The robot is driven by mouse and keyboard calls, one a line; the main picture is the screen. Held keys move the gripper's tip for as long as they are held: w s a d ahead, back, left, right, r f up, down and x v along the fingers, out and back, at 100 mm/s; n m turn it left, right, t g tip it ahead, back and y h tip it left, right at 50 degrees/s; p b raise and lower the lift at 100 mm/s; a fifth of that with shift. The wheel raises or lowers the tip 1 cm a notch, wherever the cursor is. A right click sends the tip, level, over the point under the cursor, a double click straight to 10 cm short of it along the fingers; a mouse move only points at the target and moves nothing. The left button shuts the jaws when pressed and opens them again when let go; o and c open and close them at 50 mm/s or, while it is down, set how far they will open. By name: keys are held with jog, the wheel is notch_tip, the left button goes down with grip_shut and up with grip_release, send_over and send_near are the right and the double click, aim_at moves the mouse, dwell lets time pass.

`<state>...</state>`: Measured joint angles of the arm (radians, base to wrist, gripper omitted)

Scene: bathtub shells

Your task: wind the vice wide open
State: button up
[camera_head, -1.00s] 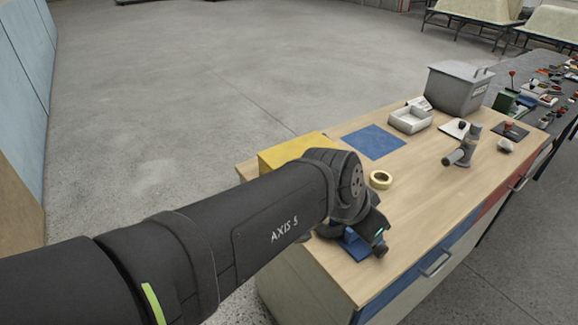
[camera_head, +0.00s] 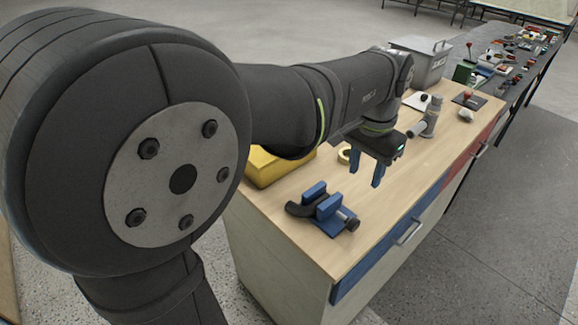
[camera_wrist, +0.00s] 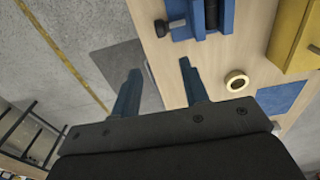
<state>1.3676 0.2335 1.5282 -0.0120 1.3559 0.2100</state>
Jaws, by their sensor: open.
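The blue vice (camera_head: 332,222) sits on the near end of the wooden bench. Two blue jaw blocks stand up, and a dark curved piece (camera_head: 298,209) shows at them; I cannot tell whether it is clamped. The vice's screw ends in a dark knob (camera_head: 353,225) on the right. In the wrist view the vice (camera_wrist: 220,22) is at the top, with its knob (camera_wrist: 161,28) to its left. My gripper (camera_head: 367,178) is open and empty, its two blue fingers pointing down above the bench beyond the vice. Its fingertips also show in the wrist view (camera_wrist: 160,68).
A yellow box (camera_head: 268,168) and a roll of cream tape (camera_head: 344,155) lie behind the vice. A grey upright fixture (camera_head: 430,122), a lidded grey bin (camera_head: 420,62) and small items stand farther along. The bench's front edge has drawer handles (camera_head: 410,232).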

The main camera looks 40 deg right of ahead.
send_near(354, 220)
notch_tip(354, 220, down, 10)
jog(key=shift+d+f, duration=0.1)
jog(key=shift+d, duration=0.05)
dwell(0.4)
jog(key=c, duration=0.8)
